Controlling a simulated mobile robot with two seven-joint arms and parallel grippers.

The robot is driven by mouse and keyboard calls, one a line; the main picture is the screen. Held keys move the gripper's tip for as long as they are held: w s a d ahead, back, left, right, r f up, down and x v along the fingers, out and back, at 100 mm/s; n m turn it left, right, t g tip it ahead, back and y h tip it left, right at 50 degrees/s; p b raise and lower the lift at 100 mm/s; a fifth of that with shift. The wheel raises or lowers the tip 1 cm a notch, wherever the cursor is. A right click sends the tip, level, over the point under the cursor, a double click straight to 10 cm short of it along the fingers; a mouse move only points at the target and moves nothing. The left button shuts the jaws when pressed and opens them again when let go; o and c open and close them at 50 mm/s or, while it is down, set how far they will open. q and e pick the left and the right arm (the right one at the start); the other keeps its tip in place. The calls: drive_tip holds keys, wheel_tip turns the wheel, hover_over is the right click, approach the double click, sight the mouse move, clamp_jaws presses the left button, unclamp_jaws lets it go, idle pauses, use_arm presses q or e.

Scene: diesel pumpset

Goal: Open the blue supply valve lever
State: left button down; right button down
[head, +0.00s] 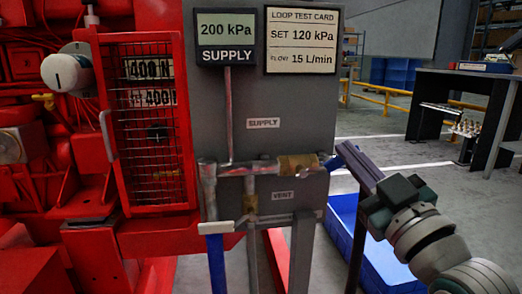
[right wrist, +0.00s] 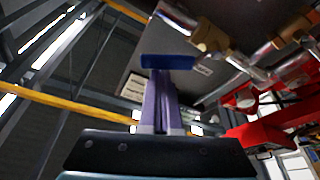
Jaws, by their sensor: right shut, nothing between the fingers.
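The blue supply valve lever (head: 333,162) shows as a short blue piece at the right end of the brass supply valve (head: 297,166), on the grey panel (head: 300,110). My right gripper (head: 347,150) is shut, with its slim purple-grey fingers beside the lever at the panel's right edge. In the right wrist view the blue lever (right wrist: 168,62) lies across the ends of my fingers (right wrist: 160,88). It is not between them, and I cannot tell whether they touch it. The supply gauge (head: 226,38) reads 200 kPa. My left gripper is not in view.
A vent label (head: 283,195) and a vertical pipe sit below the supply pipe. A red engine with a mesh guard (head: 153,120) stands left. A blue bin (head: 375,265) is on the floor below my right arm. A dark table (head: 465,82) stands at the right.

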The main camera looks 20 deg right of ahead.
drive_tip(key=shift+d+f+m+h, duration=0.15)
drive_tip(key=shift+f+m+h, duration=0.2)
drive_tip(key=shift+m, duration=0.25)
drive_tip(key=shift+s+d+f+m+h+b, duration=0.2)
drive_tip(key=shift+f+m+h, duration=0.25)
drive_tip(key=shift+m, duration=0.5)
drive_tip(key=shift+w+d+f+m+h+b, duration=0.15)
drive_tip(key=shift+f+m+h+b, duration=0.25)
drive_tip(key=shift+m, duration=0.6)
drive_tip(key=shift+s+d+f+m+h+b, duration=0.15)
drive_tip(key=shift+f+m+h, duration=0.25)
drive_tip(key=shift+m, duration=0.55)
drive_tip(key=shift+r, duration=0.15)
wheel_tip(320, 180, up, 5)
drive_tip(key=p, duration=0.5)
drive_tip(key=f+v, duration=0.1)
drive_tip(key=v, duration=0.9)
drive_tip(key=c, duration=1.6)
unclamp_jaws()
